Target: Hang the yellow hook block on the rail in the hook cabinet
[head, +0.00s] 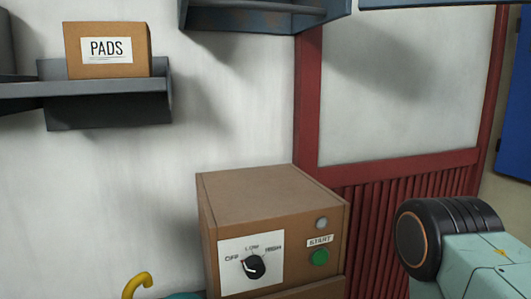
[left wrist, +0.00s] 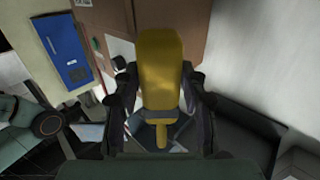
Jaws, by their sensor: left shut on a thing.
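The yellow hook block shows in the left wrist view (left wrist: 160,75), gripped between both fingers of my left gripper (left wrist: 160,88). In the head view only its curved yellow hook (head: 136,286) rises at the bottom edge; the rest is cut off. A worn blue-grey cabinet (head: 262,16) hangs on the wall at the top of the head view, with a dark bar along its underside. Its upper part is out of frame, so I cannot tell if this is the hook cabinet. My right gripper is in neither view; only my right arm shows at the lower right.
A brown control box (head: 272,190) with a dial and a green START button stands right of the hook. A grey shelf (head: 110,112) at the left holds a PADS box (head: 107,50). The white wall between hook and cabinet is clear. A blue panel (head: 513,95) is far right.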

